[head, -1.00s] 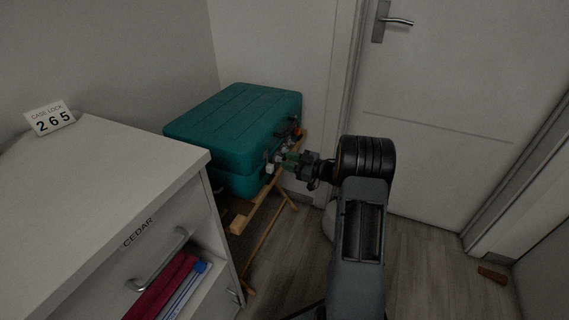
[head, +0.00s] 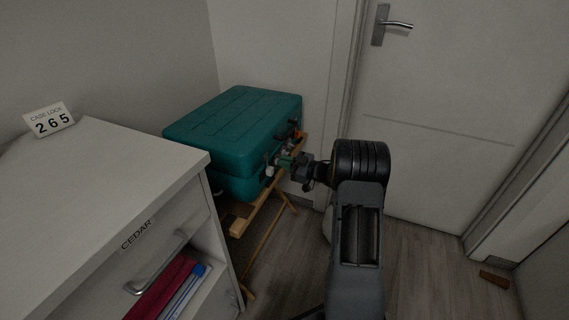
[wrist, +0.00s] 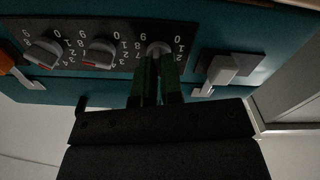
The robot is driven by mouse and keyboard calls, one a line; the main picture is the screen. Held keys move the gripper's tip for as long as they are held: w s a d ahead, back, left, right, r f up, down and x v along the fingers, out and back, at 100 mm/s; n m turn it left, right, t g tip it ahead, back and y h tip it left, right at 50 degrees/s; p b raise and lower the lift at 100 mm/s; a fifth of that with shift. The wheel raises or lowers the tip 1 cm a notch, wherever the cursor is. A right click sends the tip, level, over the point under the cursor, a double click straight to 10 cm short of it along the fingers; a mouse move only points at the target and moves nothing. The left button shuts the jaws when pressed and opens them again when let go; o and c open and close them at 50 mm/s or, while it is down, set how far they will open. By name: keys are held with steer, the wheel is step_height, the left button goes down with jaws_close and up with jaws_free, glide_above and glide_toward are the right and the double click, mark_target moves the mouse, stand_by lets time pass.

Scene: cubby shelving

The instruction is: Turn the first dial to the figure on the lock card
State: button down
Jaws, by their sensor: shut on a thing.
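The teal case (head: 235,125) lies on a wooden stand. The wrist view shows its dark lock panel (wrist: 72,30) upside down, with three grey dials in a row. My gripper (wrist: 157,64) has its green fingers closed around the rightmost dial (wrist: 159,47) there. The fingers hide its pointer, so I cannot read its setting; digits show around it. The middle dial (wrist: 101,52) and left dial (wrist: 42,52) are free, each with a red mark. The lock card (head: 49,120) reads "CASE LOCK 265" and stands on the cabinet. In the head view my gripper (head: 287,161) is at the case's front.
Pale latches (wrist: 224,70) flank the panel, and an orange piece (wrist: 6,63) shows at its left end. The white cabinet (head: 120,160) labelled CEDAR stands left, with an open compartment. A door (head: 440,130) is behind my arm. Floor shows at right.

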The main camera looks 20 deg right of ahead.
steer(key=shift+n, duration=0.3)
steer(key=n+b, duration=0.2)
steer(key=n, duration=0.1)
steer(key=n+b, duration=0.3)
steer(key=n, duration=0.1)
steer(key=n+b, duration=0.2)
steer(key=n, duration=0.1)
steer(key=shift+s+a+f+n+b, duration=0.15)
steer(key=shift+f+n+b, duration=0.1)
steer(key=shift+n+b, duration=0.15)
steer(key=shift+n, duration=0.3)
stand_by(0.3)
steer(key=c, duration=1.3)
jaws_free()
steer(key=shift+o, duration=0.2)
steer(key=p+v, duration=0.4)
steer(key=v, duration=1)
